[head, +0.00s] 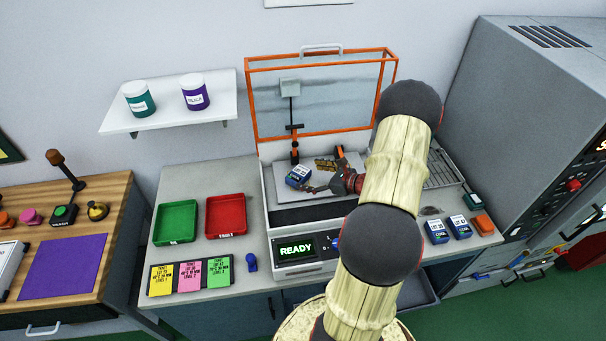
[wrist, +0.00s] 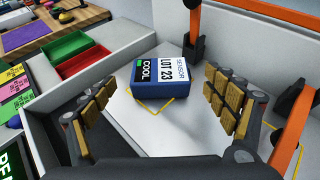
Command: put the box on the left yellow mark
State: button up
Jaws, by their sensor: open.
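The box (wrist: 160,78) is blue, with a white label reading SENSOR LOT 23 and a green COOL patch. It also shows in the head view (head: 298,177), at the left of the open machine's grey plate. Yellow lines of the left mark (wrist: 165,114) show beside and in front of the box, which appears to sit over it; the rest is hidden beneath. Part of another yellow mark (wrist: 295,160) shows at the wrist view's right edge. My gripper (wrist: 160,88) is open, its gold-padded fingers apart on either side of the box with gaps. In the head view my gripper (head: 314,177) is beside the box.
The machine's orange-framed lid (head: 320,95) stands raised behind the plate. Orange-and-black clamps (wrist: 196,35) stand close by. Green (head: 176,222) and red (head: 226,216) trays lie left of the machine. Two similar blue boxes (head: 448,229) stand on the right counter.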

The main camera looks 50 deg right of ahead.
jog(key=v, duration=0.8)
jog(key=shift+a, duration=0.1)
jog(key=w+a+r+n+g+y, duration=0.2)
jog(key=w+a+r+n, duration=0.15)
jog(key=a, duration=0.35)
jog(key=w+a+r+n+g+y, duration=0.1)
jog(key=w+a+r+n+y, duration=0.15)
jog(key=a+r+n, duration=0.35)
jog(key=s+a+r+n+g, duration=0.1)
jog(key=a+r+n+g, duration=0.3)
jog(key=a, duration=0.6)
jog(key=a+r+n+g, duration=0.25)
jog(key=a+n, duration=0.35)
jog(key=a, duration=0.3)
jog(key=s+a+r+n+t+h, duration=0.1)
jog(key=s+a+r+n+h, duration=0.4)
jog(key=s+a+r+n, duration=0.5)
jog(key=shift+s+r+n+t+h, duration=0.35)
jog(key=shift+s+r+n, duration=0.5)
jog(key=shift+n, duration=1.9)
jog(key=shift+s+a+f, duration=0.1)
jog(key=shift+a+f, duration=0.05)
jog(key=shift+f, duration=0.15)
